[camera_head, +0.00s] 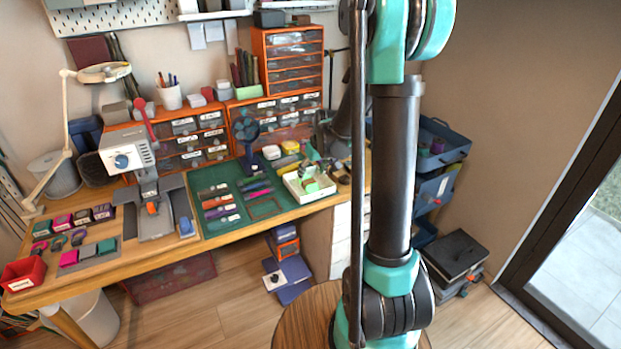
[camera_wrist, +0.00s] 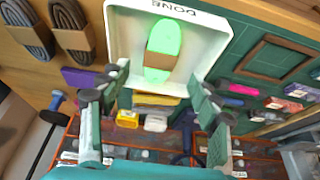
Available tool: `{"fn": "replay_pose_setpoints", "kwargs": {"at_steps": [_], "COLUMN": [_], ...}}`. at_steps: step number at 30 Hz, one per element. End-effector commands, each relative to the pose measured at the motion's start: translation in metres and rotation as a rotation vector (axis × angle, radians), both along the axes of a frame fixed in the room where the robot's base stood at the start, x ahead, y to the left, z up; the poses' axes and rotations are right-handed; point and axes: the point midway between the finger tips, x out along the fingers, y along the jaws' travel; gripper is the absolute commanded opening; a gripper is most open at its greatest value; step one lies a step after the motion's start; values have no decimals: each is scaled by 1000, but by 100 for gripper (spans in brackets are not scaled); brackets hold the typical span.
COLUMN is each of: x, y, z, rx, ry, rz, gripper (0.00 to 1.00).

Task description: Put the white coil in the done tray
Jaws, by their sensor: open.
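The white done tray (camera_wrist: 225,55), marked DONE, shows at the top middle of the wrist view; in the head view the tray (camera_head: 291,190) sits at the right end of the bench. A bright pale-green coil (camera_wrist: 160,38) with a brown band (camera_wrist: 160,62) lies inside the tray, touching its floor. No other plainly white coil shows. My gripper (camera_wrist: 158,78) is open, its two fingers apart and empty, near the tray and on either side of the coil in the picture. In the head view my gripper (camera_head: 311,165) is small and partly hard to make out over the tray.
Two dark grey banded coils (camera_wrist: 30,30) (camera_wrist: 73,30) lie beside the tray. A green mat (camera_head: 225,220) with several coloured items is left of it. Orange drawers (camera_head: 290,105) stand behind.

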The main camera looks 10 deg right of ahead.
Motion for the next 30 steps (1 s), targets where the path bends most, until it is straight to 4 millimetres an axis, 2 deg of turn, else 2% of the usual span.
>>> {"fn": "replay_pose_setpoints", "kwargs": {"at_steps": [9,16,19,23,30], "x": [-17,-23,-34,-73,-183], "y": [-6,-7,-8,-11,-22], "z": [42,56,58,56,36], "rx": [0,0,0,0,-1], "ry": [0,0,1,7,19], "rz": [-1,0,-12,-55,-190], "gripper": [63,63,63,63,63]}}
